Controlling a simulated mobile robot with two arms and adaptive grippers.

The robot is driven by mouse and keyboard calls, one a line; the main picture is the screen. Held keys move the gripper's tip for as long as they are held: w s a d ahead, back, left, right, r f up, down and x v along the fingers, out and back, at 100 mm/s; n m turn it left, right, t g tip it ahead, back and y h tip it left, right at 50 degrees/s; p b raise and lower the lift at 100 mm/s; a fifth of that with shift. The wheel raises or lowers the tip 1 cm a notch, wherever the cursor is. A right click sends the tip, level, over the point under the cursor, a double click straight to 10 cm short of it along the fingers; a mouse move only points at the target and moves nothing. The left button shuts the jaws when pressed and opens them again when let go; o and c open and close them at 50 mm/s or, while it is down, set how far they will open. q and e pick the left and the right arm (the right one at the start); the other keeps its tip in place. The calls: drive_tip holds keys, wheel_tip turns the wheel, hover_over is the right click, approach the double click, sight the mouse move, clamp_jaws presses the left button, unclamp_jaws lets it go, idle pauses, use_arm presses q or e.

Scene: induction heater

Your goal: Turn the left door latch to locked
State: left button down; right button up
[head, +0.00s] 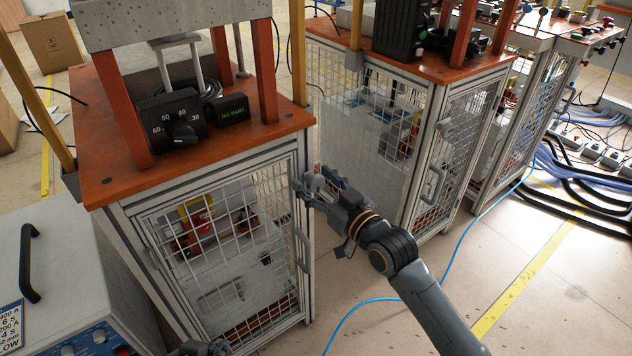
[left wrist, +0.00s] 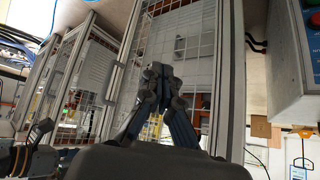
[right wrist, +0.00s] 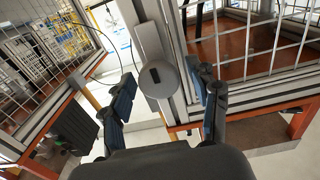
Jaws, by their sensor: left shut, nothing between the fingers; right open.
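The left door latch (right wrist: 158,82) is a round grey knob with a dark slot, on the frame post of a cabinet with a mesh door (head: 215,245). In the right wrist view it sits between the spread fingers of my right gripper (right wrist: 160,72). That gripper is open, one finger on each side of the knob; I cannot tell whether they touch it. In the head view my right gripper (head: 316,185) is at the door's upper right edge and largely hides the latch. My left gripper (left wrist: 160,72) is shut and empty in front of mesh in the left wrist view.
A door handle (head: 303,250) is below the latch. A second mesh cabinet (head: 350,140) stands to the right, across a narrow gap. A grey box with a black handle (head: 28,262) is at the left. A blue cable (head: 445,262) crosses the floor.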

drive_tip(key=c, duration=1.1)
drive_tip(key=shift+r+m+p, duration=0.15)
drive_tip(key=shift+m+p, duration=0.85)
drive_tip(key=shift+p, duration=0.2)
drive_tip(key=shift+c, duration=0.3)
use_arm(q)
drive_tip(key=s+a+g+y+p, duration=0.15)
drive_tip(key=s+g, duration=0.25)
drive_tip(key=s, duration=0.4)
use_arm(e)
drive_tip(key=shift+m, duration=1)
drive_tip(key=m+p, duration=0.3)
drive_tip(key=m, duration=0.3)
drive_tip(key=shift+w+d, duration=0.1)
drive_tip(key=shift+d, duration=0.05)
drive_tip(key=m, duration=0.2)
drive_tip(key=shift+f+m, duration=0.2)
drive_tip(key=shift+m, duration=0.2)
use_arm(q)
wheel_tip(320, 180, down, 15)
drive_tip(key=g+p, duration=0.1)
drive_tip(key=shift+w+a+f, duration=0.2)
drive_tip(key=shift+w+a, duration=0.05)
drive_tip(key=shift+w, duration=0.2)
use_arm(e)
drive_tip(key=shift+f+m, duration=0.1)
drive_tip(key=shift+m, duration=2.5)
use_arm(q)
drive_tip(key=shift+h, duration=0.25)
